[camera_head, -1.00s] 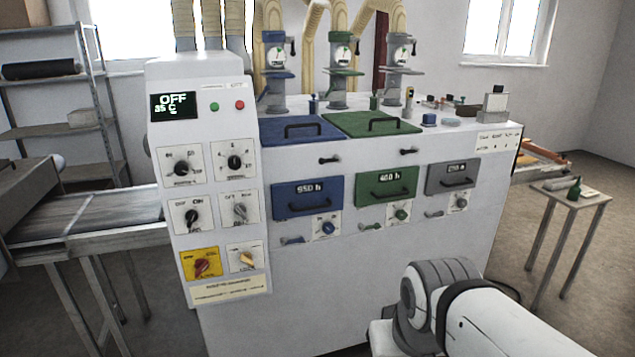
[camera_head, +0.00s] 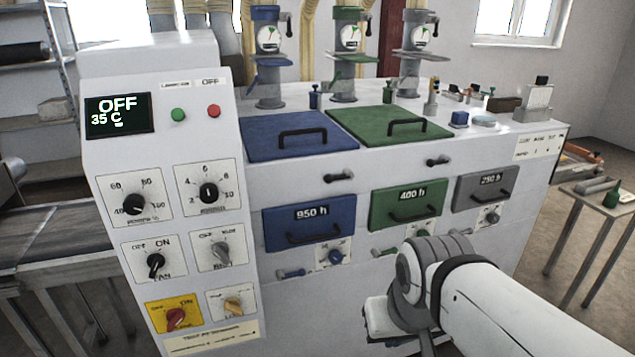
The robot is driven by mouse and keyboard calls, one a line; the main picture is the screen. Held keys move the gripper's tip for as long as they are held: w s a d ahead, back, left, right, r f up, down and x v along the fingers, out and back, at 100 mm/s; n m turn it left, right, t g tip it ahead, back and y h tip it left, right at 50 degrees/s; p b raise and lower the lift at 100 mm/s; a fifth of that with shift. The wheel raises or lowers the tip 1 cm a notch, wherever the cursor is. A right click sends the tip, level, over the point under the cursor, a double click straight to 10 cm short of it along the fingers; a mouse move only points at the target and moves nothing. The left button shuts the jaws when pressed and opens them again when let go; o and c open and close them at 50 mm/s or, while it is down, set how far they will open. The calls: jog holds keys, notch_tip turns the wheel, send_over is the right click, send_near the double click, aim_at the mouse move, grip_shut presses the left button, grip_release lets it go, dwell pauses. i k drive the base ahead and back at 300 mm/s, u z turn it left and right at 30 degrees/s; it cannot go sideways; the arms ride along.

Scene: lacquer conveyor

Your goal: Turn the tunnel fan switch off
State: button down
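The tunnel fan switch (camera_head: 155,263) is a black rotary knob on a white plate, in the middle-left of the control panel (camera_head: 205,335). Its plate reads OFF at left, ON at right and FAN below. The knob appears turned toward the ON side, but its pointer is small. Nothing touches it. My arm reaches in from the lower right, well to the right of the switch. The fingers of my gripper do not show, so I cannot see whether it is open or shut.
Other knobs surround the switch: a grey one (camera_head: 222,251) at right, a red one (camera_head: 176,318) on yellow below, and black ones above. A display (camera_head: 118,115) reads OFF and 35 C. A conveyor (camera_head: 50,245) stands at left. Blue, green and grey drawers are at right.

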aim_at(155, 261)
jog(key=u, duration=1.35)
jog(key=k, duration=1.05)
jog(key=z, duration=0.4)
jog(key=i, duration=1.45)
jog(key=u, duration=0.65)
